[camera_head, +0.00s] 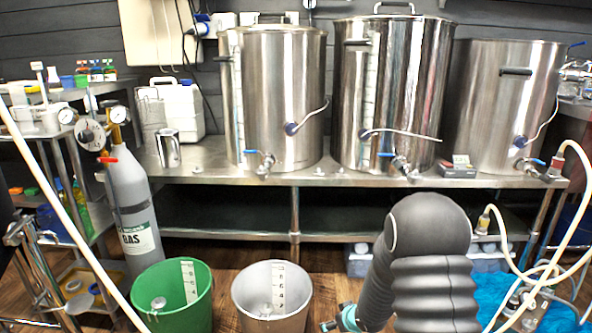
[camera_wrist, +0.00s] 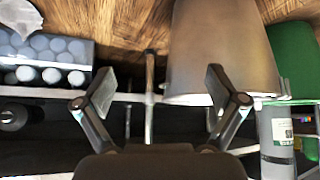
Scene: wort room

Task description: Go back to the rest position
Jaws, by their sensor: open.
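My gripper (camera_wrist: 157,95) shows in the wrist view with its two fingers spread wide. It is open and nothing is between the fingers. Beyond the fingers in that view are the wooden floor and the side of a grey bucket (camera_wrist: 215,45). In the head view my dark, ribbed arm rises at the lower right, in front of the steel bench (camera_head: 340,177). The fingers are not clearly seen in the head view.
Three steel kettles (camera_head: 275,100) with taps stand on the bench. A green bucket (camera_head: 175,300) and the grey bucket (camera_head: 252,318) stand on the floor left of my arm. A gas cylinder (camera_head: 130,210) stands at the left. A pale hose (camera_head: 572,228) loops at the right.

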